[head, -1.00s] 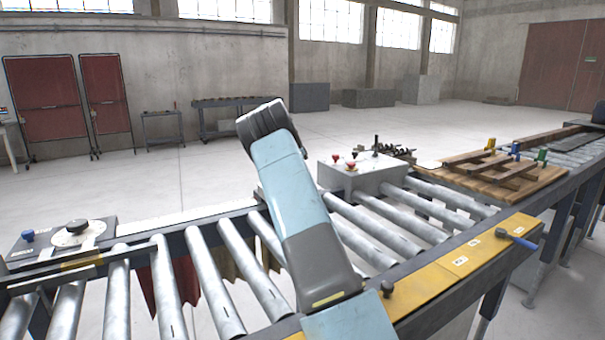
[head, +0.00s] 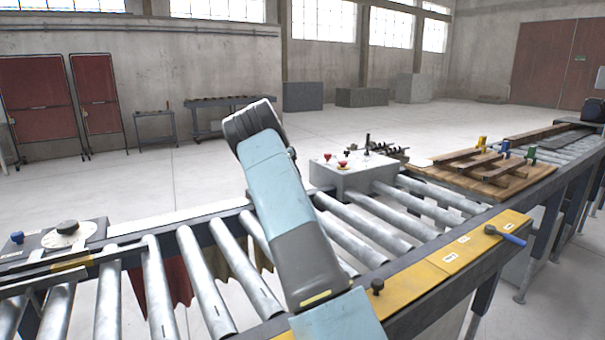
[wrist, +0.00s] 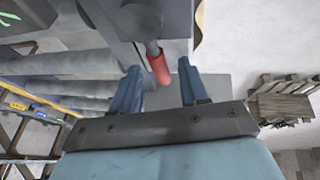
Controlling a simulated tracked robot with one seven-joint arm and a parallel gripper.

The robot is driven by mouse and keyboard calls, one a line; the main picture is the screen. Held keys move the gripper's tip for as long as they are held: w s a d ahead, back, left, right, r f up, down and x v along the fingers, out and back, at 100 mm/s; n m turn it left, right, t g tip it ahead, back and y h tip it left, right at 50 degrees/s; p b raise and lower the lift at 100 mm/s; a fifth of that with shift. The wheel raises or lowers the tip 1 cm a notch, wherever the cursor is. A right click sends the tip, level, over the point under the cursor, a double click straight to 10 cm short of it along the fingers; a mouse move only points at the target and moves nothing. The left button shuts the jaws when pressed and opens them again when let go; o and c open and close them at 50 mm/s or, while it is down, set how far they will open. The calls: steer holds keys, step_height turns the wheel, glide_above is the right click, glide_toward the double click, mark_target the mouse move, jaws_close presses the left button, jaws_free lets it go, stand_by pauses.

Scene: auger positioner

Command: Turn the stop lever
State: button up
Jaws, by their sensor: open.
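A lever with a red grip (wrist: 158,66) on a grey shaft shows in the wrist view, joined to a round grey hub (wrist: 140,20); I take it for the stop lever. My gripper (wrist: 161,86) is open, its two blue fingers apart. The red grip's end lies just beyond the fingertips, between them in the picture; I cannot tell the depth gap or any touch. In the head view my arm (head: 280,200) reaches over the roller conveyor and hides the lever and fingertips.
A white control box (head: 355,180) with red knobs stands right of my arm. A dial plate (head: 65,232) sits at left.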

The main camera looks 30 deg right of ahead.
steer(key=v, duration=1.3)
steer(key=shift+r, duration=0.3)
steer(key=shift+w+a, duration=0.1)
steer(key=shift+a, duration=0.05)
steer(key=shift+c, duration=0.4)
